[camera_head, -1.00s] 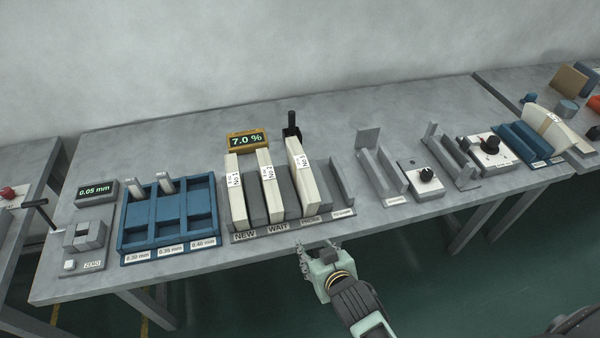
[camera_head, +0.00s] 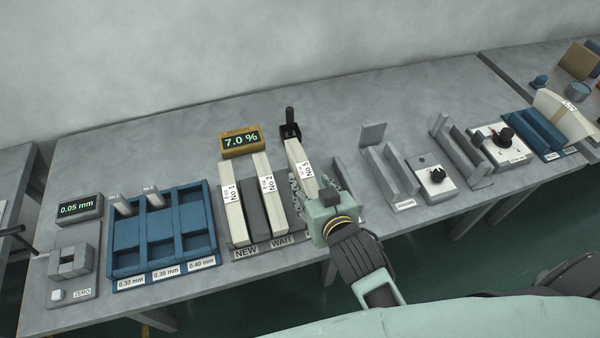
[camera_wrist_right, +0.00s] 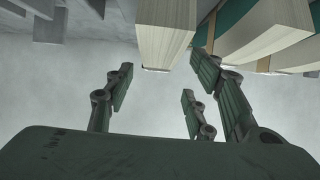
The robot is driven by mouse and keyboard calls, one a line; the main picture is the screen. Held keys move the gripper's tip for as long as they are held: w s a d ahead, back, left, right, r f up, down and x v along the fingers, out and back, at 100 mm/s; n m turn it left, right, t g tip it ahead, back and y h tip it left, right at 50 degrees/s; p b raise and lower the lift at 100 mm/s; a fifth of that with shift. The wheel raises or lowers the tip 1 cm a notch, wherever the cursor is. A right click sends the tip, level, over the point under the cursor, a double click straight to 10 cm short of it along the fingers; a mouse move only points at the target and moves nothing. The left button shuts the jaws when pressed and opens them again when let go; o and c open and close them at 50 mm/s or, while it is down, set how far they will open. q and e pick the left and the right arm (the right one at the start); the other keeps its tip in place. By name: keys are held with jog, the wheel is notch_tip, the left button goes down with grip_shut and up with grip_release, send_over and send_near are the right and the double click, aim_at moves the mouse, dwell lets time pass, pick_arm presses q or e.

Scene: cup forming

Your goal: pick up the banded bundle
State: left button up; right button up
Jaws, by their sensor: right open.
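Three pale, labelled bundles stand on edge in the grey rack. The one marked No.1 (camera_head: 233,205) is in the NEW slot and No.2 (camera_head: 265,190) is by WAIT. The rightmost bundle (camera_head: 296,157) has my right gripper (camera_head: 318,190) at its front end. The gripper is open, with its fingers to either side of that end; contact cannot be made out. In the right wrist view, a pale bundle end (camera_wrist_right: 165,30) lies ahead of the open fingers (camera_wrist_right: 160,80). Another bundle (camera_wrist_right: 265,30), with tan bands, is at the upper right. My left gripper is not in view.
A blue tray (camera_head: 163,252) lies left of the rack, and a yellow 7.0 % display (camera_head: 240,141) behind it. A black-handled stand (camera_head: 290,130) is behind the rightmost bundle.

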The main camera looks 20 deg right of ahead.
aim_at(308, 178)
jog(key=shift+w, duration=0.3)
jog(key=shift+w+f, duration=0.15)
jog(key=shift+w, duration=0.2)
jog(key=p+x, duration=0.1)
jog(key=x, duration=0.2)
jog(key=shift+w+d+f+p, duration=0.1)
jog(key=shift+d+f+p, duration=0.05)
jog(key=shift+p, duration=0.2)
jog(key=shift+x, duration=1.45)
jog(key=shift+f, duration=0.15)
jog(key=c, duration=0.9)
grip_shut()
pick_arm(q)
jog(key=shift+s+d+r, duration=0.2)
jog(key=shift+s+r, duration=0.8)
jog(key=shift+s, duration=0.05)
